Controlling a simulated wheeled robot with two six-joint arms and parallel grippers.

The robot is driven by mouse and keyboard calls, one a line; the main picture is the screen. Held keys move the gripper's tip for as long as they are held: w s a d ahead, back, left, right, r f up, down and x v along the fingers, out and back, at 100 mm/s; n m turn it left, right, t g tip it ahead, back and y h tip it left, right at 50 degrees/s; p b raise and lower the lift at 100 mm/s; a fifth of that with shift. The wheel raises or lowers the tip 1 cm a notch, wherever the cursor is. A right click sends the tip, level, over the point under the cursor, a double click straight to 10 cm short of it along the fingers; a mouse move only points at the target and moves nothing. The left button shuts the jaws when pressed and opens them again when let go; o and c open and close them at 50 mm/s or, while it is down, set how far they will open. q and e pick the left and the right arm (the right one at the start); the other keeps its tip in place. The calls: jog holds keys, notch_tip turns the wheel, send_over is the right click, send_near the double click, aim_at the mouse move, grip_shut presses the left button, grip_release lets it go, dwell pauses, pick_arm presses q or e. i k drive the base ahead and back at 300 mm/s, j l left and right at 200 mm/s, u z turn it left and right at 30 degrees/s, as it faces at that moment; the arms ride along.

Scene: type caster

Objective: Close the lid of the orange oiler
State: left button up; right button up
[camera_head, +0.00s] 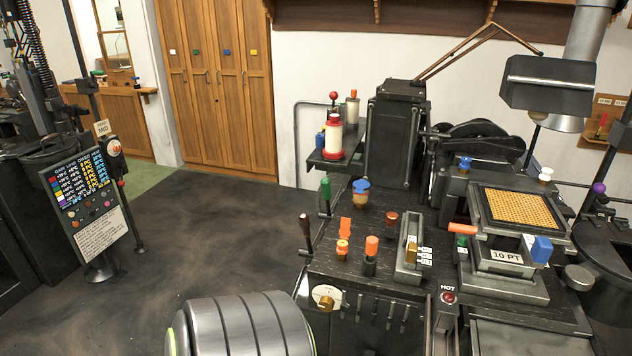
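A small oiler (342,247) with an orange and brass body stands on the dark top of the machine, left of centre. An orange flap (345,228) stands up above it and looks like its raised lid. The hinge is too small to make out. A black post with an orange cap (371,245) stands just to its right. Neither of my grippers shows in this view.
A blue-topped cup (361,190) and a dark red knob (392,220) stand behind the oiler. A brown-handled lever (305,225) and a green-handled lever (325,188) rise at the left edge. A grey slotted block (410,245) is to the right. Open floor lies left.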

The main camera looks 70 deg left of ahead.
aim_at(345, 230)
jog(key=u, duration=1.8)
